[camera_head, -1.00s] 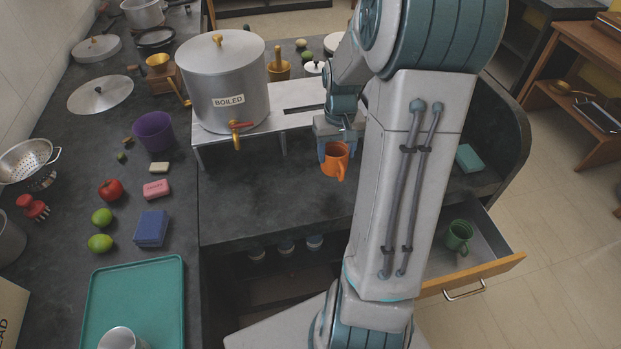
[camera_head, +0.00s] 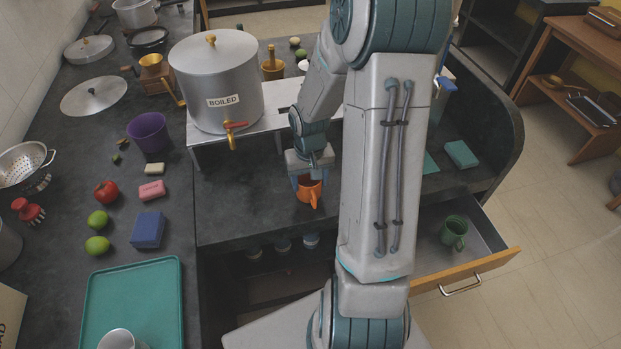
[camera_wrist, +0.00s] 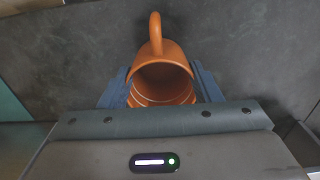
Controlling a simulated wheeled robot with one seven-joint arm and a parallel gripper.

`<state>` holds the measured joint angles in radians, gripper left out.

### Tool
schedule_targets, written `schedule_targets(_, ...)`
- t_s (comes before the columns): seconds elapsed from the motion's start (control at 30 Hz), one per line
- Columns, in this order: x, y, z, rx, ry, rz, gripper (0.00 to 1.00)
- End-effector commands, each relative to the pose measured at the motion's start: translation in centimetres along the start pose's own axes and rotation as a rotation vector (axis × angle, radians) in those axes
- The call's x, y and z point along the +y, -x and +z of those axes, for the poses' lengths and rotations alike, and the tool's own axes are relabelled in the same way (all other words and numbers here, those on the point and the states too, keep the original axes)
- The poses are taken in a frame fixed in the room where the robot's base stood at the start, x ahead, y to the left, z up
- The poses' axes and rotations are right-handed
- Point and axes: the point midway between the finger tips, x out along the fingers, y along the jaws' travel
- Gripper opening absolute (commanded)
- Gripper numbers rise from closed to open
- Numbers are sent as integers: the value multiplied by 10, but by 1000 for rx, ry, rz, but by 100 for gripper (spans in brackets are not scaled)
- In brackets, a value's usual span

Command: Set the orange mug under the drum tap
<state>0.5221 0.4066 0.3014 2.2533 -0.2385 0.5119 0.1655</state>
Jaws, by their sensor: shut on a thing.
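The orange mug (camera_head: 309,192) is held by my gripper (camera_head: 308,178) over the dark counter, right of and nearer than the drum. In the wrist view the mug (camera_wrist: 160,80) sits between the two blue fingers of my gripper (camera_wrist: 161,88), its handle pointing up in the picture. I cannot tell if its base touches the counter. The steel drum (camera_head: 215,85) labelled BOILED stands on a raised grey stand (camera_head: 272,116). Its tap (camera_head: 232,137) has a red lever and a brass spout at the front. The mug is apart from the tap.
A purple cup (camera_head: 148,132), a pink block (camera_head: 151,190) and a blue block (camera_head: 148,230) are on the left counter. An open drawer (camera_head: 470,264) at right holds a green mug (camera_head: 454,233). The counter below the tap looks clear.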

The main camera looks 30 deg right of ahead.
Motion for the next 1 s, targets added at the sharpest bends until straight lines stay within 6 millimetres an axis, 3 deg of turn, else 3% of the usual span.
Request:
schedule_targets(0.17, 0, -5, 0, 0, 0, 0, 35)
schedule_targets(0.2, 0, -3, 0, 1, 0, 0, 69)
schedule_targets(0.23, 0, -3, 0, 1, 0, 0, 77)
schedule_targets(0.27, 0, -3, 0, 0, 0, 0, 79)
schedule_targets(0.67, 0, 5, -1, 3, 0, 1, 79)
schedule_targets(1.0, 1, 68, -1, 7, -1, 2, 79)
